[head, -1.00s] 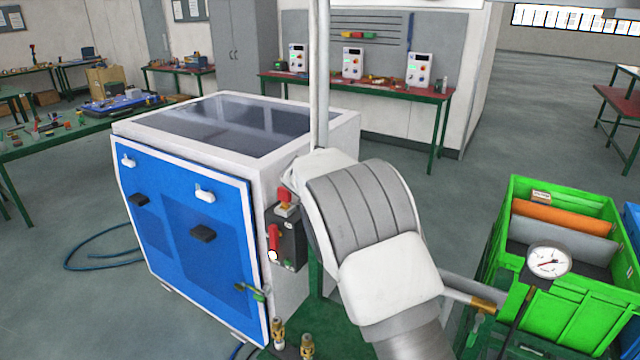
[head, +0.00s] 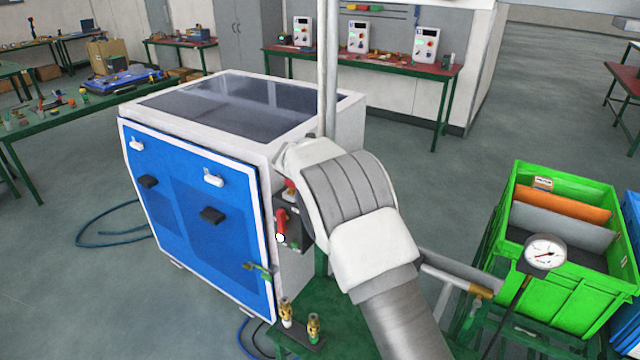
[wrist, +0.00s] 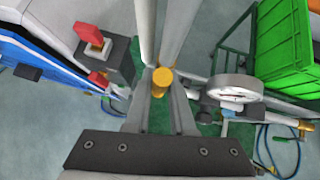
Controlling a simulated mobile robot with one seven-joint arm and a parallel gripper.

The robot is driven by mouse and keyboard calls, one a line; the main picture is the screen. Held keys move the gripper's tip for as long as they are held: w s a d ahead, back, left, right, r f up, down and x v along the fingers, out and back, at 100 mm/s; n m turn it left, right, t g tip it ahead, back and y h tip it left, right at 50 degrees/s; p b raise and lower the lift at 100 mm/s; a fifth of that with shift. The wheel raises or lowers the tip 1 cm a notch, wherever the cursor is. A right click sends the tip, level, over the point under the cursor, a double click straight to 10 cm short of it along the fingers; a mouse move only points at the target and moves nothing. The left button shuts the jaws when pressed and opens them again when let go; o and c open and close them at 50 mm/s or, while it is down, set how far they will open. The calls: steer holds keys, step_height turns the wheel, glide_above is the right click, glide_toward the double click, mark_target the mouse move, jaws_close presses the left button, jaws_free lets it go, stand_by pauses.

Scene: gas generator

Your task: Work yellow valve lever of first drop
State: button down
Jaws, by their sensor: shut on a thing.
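The yellow valve lever (wrist: 162,82) shows in the wrist view as a short yellow cylinder by the grey vertical pipe (wrist: 146,28). My gripper (wrist: 162,90) has its two fingers on either side of it and is shut on it. The fingers hide part of the lever and its valve body. In the head view my own arm hides the gripper and the lever; the vertical pipe (head: 327,70) rises behind the arm.
The blue-and-white generator cabinet (head: 200,215) stands close on the left, with a red switch (head: 281,220). A pressure gauge (head: 544,252) and green crate (head: 580,300) are on the right. Brass fittings (head: 313,326) stand low in front.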

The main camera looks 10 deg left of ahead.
steer(key=c, duration=0.8)
jaws_free()
steer(key=shift+o, duration=0.2)
steer(key=b+v, duration=0.2)
steer(key=v, duration=1.5)
steer(key=shift+s+b, duration=0.2)
steer(key=shift+b, duration=0.15)
steer(key=shift+r, duration=0.1)
